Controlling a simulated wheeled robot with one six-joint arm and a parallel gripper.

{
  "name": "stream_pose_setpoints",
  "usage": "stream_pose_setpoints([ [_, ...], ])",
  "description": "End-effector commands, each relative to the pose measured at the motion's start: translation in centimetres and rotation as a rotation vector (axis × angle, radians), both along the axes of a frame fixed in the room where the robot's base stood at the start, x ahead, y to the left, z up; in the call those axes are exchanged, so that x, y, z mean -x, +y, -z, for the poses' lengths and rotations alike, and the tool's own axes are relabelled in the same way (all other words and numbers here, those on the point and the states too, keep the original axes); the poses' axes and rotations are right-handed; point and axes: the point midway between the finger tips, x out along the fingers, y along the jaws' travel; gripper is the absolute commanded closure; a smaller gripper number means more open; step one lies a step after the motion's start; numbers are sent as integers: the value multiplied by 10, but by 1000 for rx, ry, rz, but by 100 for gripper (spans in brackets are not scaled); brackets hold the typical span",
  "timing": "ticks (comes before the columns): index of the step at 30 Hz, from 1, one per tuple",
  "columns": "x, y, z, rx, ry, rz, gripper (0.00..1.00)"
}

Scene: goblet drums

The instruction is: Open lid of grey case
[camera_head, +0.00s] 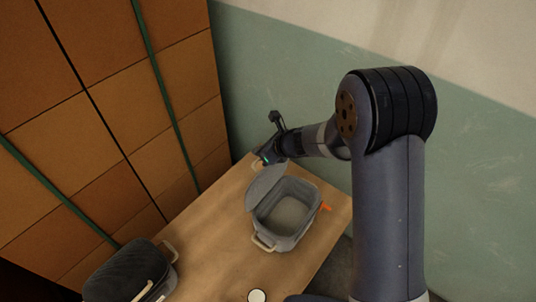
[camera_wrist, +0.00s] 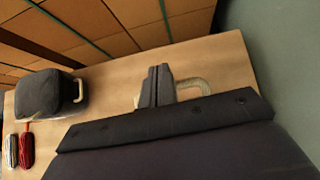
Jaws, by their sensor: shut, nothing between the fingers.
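The grey case (camera_head: 285,236) stands on the wooden table in the head view. Its lid (camera_head: 264,184) is raised and tilted back at its far left side, and the pale inside of the case shows. My gripper (camera_head: 266,159) is beyond the lid, close to its upper edge; I cannot tell whether they touch. In the wrist view my gripper's fingers (camera_wrist: 157,84) are together and hold nothing. A cream handle (camera_wrist: 190,86) shows just right of the fingers, partly hidden by the gripper body. The case body cannot be made out there.
A dark case (camera_head: 125,268) with cream handles stands at the table's near left; it also shows in the wrist view (camera_wrist: 45,95). A red object (camera_wrist: 27,150) lies near it. A round white object (camera_head: 257,296) is at the bottom. Orange panels (camera_head: 130,90) and a green wall (camera_head: 270,75) border the table.

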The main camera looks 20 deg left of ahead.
Motion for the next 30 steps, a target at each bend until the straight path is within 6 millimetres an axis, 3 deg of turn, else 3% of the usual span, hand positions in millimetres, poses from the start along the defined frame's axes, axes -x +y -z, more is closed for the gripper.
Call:
stream_pose_setpoints([
  [10, -6, 18, 5, -1, 0, -1, 100],
  [30, -7, 20, 5, -1, 0, 0, 100],
])
